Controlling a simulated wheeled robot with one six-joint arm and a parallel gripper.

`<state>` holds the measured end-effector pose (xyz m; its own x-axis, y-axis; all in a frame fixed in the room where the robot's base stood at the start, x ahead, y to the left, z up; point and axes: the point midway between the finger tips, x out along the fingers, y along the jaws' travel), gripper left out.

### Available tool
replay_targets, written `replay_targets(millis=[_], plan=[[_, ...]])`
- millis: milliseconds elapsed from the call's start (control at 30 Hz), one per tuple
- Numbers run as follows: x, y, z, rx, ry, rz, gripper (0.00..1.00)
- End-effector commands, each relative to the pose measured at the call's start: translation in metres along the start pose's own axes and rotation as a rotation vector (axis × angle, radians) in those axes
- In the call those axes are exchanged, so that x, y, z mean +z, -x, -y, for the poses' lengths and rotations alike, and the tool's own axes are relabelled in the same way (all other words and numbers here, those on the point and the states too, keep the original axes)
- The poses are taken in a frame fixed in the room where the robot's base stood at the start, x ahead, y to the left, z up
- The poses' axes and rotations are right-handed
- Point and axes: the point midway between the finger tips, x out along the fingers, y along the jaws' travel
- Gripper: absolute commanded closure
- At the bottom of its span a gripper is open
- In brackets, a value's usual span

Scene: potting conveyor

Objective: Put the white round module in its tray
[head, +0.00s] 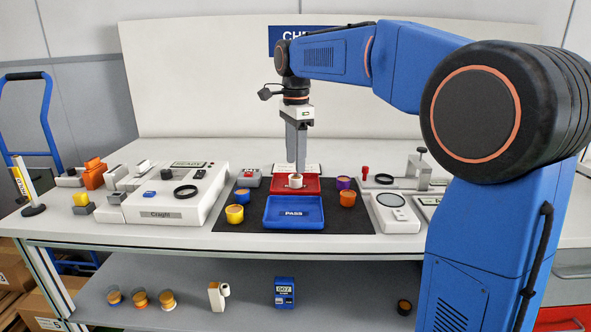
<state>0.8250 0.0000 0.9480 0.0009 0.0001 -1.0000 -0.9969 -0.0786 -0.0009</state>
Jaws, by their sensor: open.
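The white round module (295,181) has a brown top and stands upright at the red tray (312,187), near the middle of the dark mat. My gripper (299,166) points straight down just above and behind it in the picture. Its jaws are open, and I cannot tell whether the fingertips touch the module. In front of the red tray lies a blue tray (268,219) marked PASS, which looks empty. The red tray's label is hidden.
A white machine (160,213) is on the left and a small white scale-like device (396,213) on the right. The front mat is clear.

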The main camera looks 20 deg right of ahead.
Motion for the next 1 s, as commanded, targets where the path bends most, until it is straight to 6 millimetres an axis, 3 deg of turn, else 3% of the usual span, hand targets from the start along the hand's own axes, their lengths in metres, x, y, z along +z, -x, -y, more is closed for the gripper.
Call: replay_targets(millis=[200, 400, 1000], plan=[[0.0, 0.042, 0.001, -0.001, 0.0, 0.0, 0.52], [0.0, 0.067, 0.001, 0.001, 0.0, 0.0, 0.52], [0.0, 0.077, 0.0, 0.001, 0.0, 0.0, 0.52]])
